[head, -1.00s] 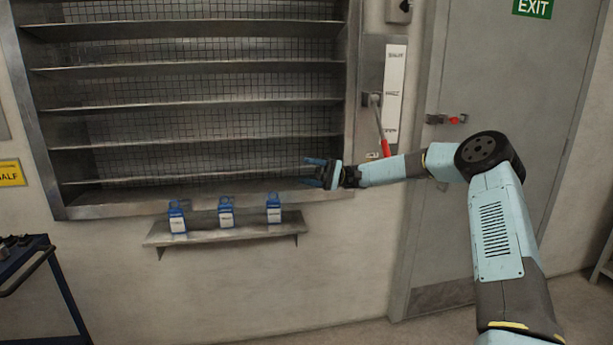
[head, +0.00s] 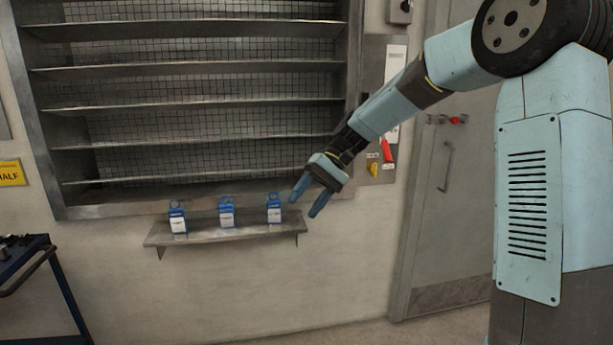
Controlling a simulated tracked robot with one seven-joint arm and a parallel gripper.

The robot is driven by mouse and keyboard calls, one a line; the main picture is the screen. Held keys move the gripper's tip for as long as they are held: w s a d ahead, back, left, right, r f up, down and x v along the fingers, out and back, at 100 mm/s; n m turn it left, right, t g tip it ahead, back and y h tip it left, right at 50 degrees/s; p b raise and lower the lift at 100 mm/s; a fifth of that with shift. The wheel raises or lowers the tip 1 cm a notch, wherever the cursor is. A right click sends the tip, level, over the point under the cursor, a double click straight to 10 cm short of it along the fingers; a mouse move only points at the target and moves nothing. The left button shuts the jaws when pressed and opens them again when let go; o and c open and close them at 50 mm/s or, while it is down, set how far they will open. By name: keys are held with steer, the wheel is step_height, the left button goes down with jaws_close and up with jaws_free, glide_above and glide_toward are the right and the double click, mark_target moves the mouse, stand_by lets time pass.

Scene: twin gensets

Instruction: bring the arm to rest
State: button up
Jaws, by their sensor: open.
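My gripper (head: 308,203) is in the head view, at the end of my pale blue arm. It points down and to the left, with its two blue fingers spread and nothing between them. It shows in front of the wall, just right of the rightmost blue padlock-like item (head: 274,212) on the small shelf. Whether it touches that item I cannot tell; there looks to be a gap. My arm reaches in from the right and bends at a dark round joint near the top right.
A small wall shelf (head: 222,237) holds three blue and white items. Above it is a louvred metal opening (head: 200,125). A red-handled lever (head: 387,150) is partly behind my arm. A grey door (head: 440,220) stands right, a dark blue cart (head: 35,275) lower left.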

steer(key=s+d+r+m+t+h, duration=0.1)
steer(key=s+d+t+h, duration=0.1)
steer(key=s+d, duration=0.5)
steer(key=s+d+r+m+t+h, duration=0.1)
steer(key=s+d+r+t+h, duration=0.1)
steer(key=s+d+t, duration=0.3)
steer(key=s+d+r+m+t+h, duration=0.1)
steer(key=s+d+r+t+h, duration=0.1)
steer(key=s+d, duration=0.8)
steer(key=shift+s+d+r+t+h, duration=0.15)
steer(key=shift+s+d+t+h, duration=0.2)
steer(key=shift+s+t+h, duration=0.5)
steer(key=shift+s+d+t+y, duration=0.1)
steer(key=shift+d+t+y, duration=0.1)
steer(key=shift+t+y, duration=0.05)
steer(key=shift+c, duration=0.2)
steer(key=shift+s+d, duration=0.1)
steer(key=shift+c, duration=0.8)
